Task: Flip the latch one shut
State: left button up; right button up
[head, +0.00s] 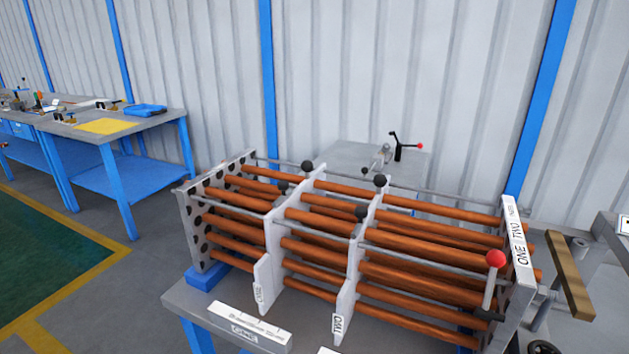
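A tube bundle of orange-brown rods (430,240) runs through upright white plates on a grey bench. The front plate labels seem to read ONE (258,293) and TWO (338,325). The right end plate (520,255) carries ONE and TWO lettering. A lever with a red ball (496,258) stands upright in front of that end plate. Black balls (380,181) sit at the plates' top edges and lower between them. I cannot tell which part is latch one, or whether it is open or shut. Neither of my grippers is in view.
A wooden bar (570,275) stands at the right. A white labelled strip (240,325) lies at the bench front. A blue workbench (140,130) is far left; open floor lies between.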

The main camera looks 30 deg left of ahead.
aim_at(282, 186)
jog(key=k+j, duration=0.1)
jog(key=j, duration=0.45)
jog(key=k+j+u, duration=0.15)
jog(key=j, duration=0.9)
jog(key=k+u, duration=0.05)
